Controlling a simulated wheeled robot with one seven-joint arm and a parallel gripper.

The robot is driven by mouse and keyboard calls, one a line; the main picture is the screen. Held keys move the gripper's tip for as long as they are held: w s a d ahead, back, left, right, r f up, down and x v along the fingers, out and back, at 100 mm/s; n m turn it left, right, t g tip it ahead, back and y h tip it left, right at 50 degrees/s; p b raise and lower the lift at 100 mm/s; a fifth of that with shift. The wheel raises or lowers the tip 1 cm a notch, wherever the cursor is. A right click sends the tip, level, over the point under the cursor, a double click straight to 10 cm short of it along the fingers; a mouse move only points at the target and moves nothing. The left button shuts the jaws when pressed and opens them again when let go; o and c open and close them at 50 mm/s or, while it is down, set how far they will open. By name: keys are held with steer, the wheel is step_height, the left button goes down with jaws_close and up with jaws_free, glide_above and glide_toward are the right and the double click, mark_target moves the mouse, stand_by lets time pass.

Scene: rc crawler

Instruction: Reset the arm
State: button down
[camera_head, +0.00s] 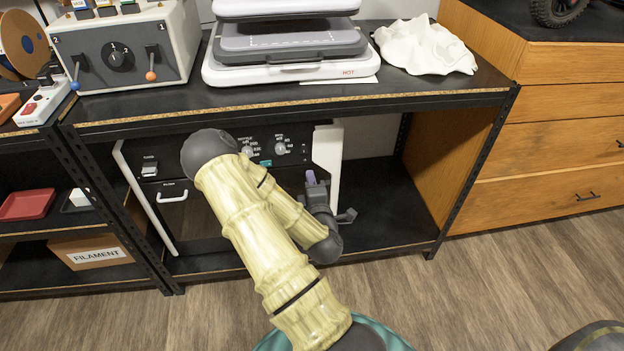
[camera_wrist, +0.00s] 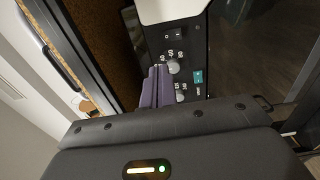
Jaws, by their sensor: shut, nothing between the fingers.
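My arm reaches from the bottom of the head view up toward the lower shelf and folds back at the elbow. My gripper (camera_head: 311,177) points up in front of the right part of a black-fronted machine. In the wrist view its two purple fingers (camera_wrist: 157,86) lie side by side, shut, with nothing between them. They overlap the machine's control panel (camera_wrist: 185,60) in that picture; whether they touch it I cannot tell. The machine (camera_head: 172,220) has knobs, a switch and a white handle, and my arm hides part of its front.
The upper shelf (camera_head: 400,90) holds a grey control box (camera_head: 110,45), a white heat press (camera_head: 290,72) and a white cloth (camera_head: 425,45). A wooden drawer cabinet (camera_head: 560,110) stands at the right. A filament box (camera_head: 95,252) and red tray (camera_head: 27,204) sit left.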

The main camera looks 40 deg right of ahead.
steer(key=shift+w+a, duration=0.1)
steer(key=shift+a, duration=0.05)
steer(key=s+a+f+m+g+y, duration=0.1)
steer(key=a+m+g+y, duration=0.5)
steer(key=a+m+g, duration=0.5)
steer(key=s+a+r+m+g+y, duration=0.1)
steer(key=s+a+r, duration=0.3)
steer(key=s+a, duration=0.15)
steer(key=s+a+r+g+y, duration=0.1)
steer(key=s+a+r, duration=0.2)
steer(key=s+a, duration=0.3)
steer(key=w+p+v, duration=0.3)
steer(key=p+v, duration=0.9)
steer(key=p, duration=0.1)
steer(key=w+r+p+v, duration=0.1)
steer(key=w+p+v, duration=0.2)
steer(key=p+v, duration=1)
steer(key=shift+w+a+r, duration=0.15)
steer(key=shift+w+r, duration=0.15)
steer(key=shift+w, duration=0.1)
